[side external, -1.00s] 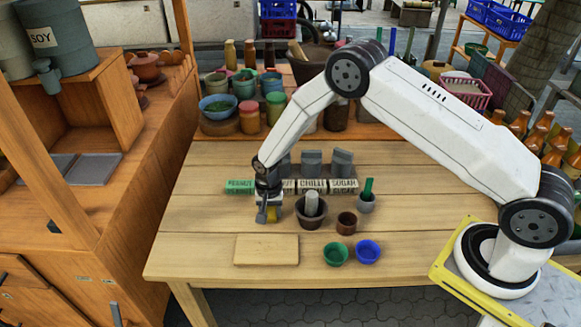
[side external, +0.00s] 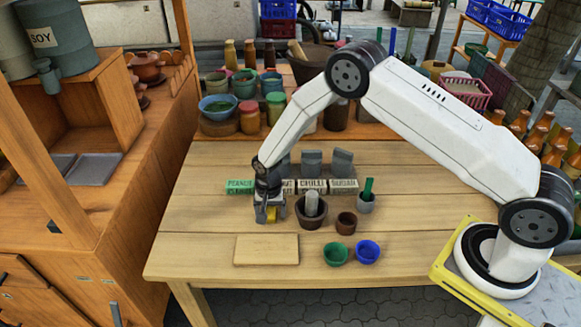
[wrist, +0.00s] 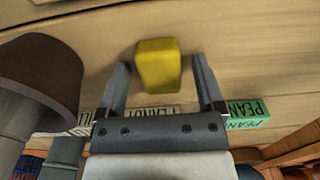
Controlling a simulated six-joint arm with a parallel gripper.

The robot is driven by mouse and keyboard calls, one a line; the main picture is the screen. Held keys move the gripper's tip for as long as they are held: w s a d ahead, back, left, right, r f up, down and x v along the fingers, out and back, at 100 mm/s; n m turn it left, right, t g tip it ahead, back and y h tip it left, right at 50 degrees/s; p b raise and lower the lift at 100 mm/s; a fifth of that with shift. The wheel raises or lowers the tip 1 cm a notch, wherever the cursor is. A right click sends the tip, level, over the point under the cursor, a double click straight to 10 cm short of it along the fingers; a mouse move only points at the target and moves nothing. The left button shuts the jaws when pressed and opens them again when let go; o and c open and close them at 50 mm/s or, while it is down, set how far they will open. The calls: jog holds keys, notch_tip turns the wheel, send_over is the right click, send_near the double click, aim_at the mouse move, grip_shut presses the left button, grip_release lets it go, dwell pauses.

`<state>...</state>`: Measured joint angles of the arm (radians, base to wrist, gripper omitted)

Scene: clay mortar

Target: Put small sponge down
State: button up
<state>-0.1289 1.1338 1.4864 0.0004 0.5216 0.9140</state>
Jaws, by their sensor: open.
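The small sponge is a yellow block (wrist: 157,66). In the wrist view it lies on the wooden table between the tips of my gripper (wrist: 160,75), with a gap to the finger on each side. In the side view the yellow sponge (side external: 271,214) shows low between the fingers of my gripper (side external: 270,216), left of the clay mortar (side external: 311,212). My gripper is open and pointed down close to the table. Part of the sponge is hidden by the fingers in the side view.
A wooden board (side external: 266,249) lies in front. Labelled blocks (side external: 312,186) stand behind. A brown cup (side external: 346,223), a green bowl (side external: 335,253) and a blue bowl (side external: 368,251) are to the right. The table's left side is clear.

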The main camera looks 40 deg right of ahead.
aim_at(272, 211)
notch_tip(272, 211, up, 12)
dwell(0.8)
jog(key=shift+r, duration=0.1)
dwell(0.4)
jog(key=s+d+r+n+t, duration=0.1)
jog(key=s+d+r+n, duration=0.1)
jog(key=s, duration=0.5)
jog(key=s+d+r+n, duration=0.2)
jog(key=s+r+n, duration=0.2)
jog(key=s, duration=0.3)
jog(key=s+d+r+n+t, duration=0.1)
jog(key=s+d+r+n, duration=0.1)
jog(key=s, duration=0.5)
notch_tip(272, 211, up, 2)
jog(key=shift+d+r+n+t, duration=0.2)
jog(key=shift+n+t, duration=0.1)
jog(key=shift+n, duration=0.2)
